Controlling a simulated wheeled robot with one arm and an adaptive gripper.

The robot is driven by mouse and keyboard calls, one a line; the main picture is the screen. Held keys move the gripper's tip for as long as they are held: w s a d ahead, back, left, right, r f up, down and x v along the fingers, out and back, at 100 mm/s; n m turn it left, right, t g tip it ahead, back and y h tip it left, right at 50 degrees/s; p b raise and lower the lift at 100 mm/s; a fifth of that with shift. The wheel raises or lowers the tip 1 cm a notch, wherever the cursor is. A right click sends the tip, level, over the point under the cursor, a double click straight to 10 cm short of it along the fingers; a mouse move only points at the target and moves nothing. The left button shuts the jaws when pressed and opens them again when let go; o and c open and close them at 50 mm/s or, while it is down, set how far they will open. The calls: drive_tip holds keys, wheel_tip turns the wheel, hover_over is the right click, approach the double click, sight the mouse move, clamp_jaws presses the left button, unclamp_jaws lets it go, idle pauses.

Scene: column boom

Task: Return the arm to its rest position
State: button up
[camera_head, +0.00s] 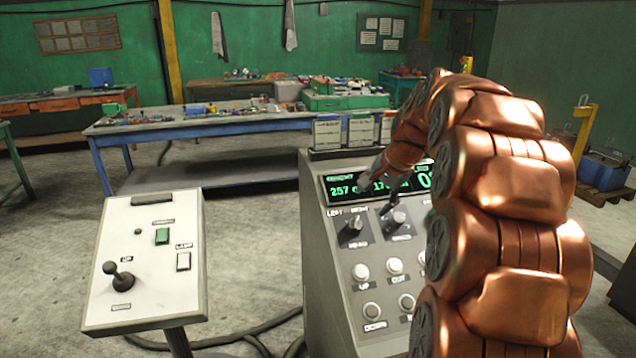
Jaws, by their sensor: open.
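My copper-coloured arm (510,210) fills the right side of the view. It rises from the bottom edge, arches over and reaches forward and down to the left. My gripper (376,198) is small and partly hidden at the arm's far end. It is in front of the grey console's (322,255) green-lit display, above its two dark knobs. Its fingers are apart, and I see nothing held between them. Whether it touches the console, I cannot tell. The arm hides the console's right part.
A white control box (143,290) with a black joystick (119,275) and a green switch (162,236) stands on a post at left. Cables (250,336) lie on the floor between it and the console. A cluttered blue workbench (225,128) stands behind. Open floor lies at far left.

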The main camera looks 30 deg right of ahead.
drive_tip(key=s+a+f+n+g+y, duration=0.1)
drive_tip(key=s+a+f+n+g, duration=0.15)
drive_tip(key=s+a, duration=0.55)
drive_tip(key=s+a+f+n+g, duration=0.1)
drive_tip(key=s+a+f+n, duration=0.25)
drive_tip(key=a, duration=0.85)
drive_tip(key=s+a+f+n+g, duration=0.2)
drive_tip(key=s+a+f+n, duration=0.2)
drive_tip(key=s, duration=0.6)
drive_tip(key=s+a+f+n+g+h, duration=0.1)
drive_tip(key=s+a+f+n, duration=0.3)
drive_tip(key=s, duration=0.7)
drive_tip(key=shift+s+a+n+g, duration=0.2)
drive_tip(key=shift+n+g, duration=0.1)
drive_tip(key=shift+g, duration=0.15)
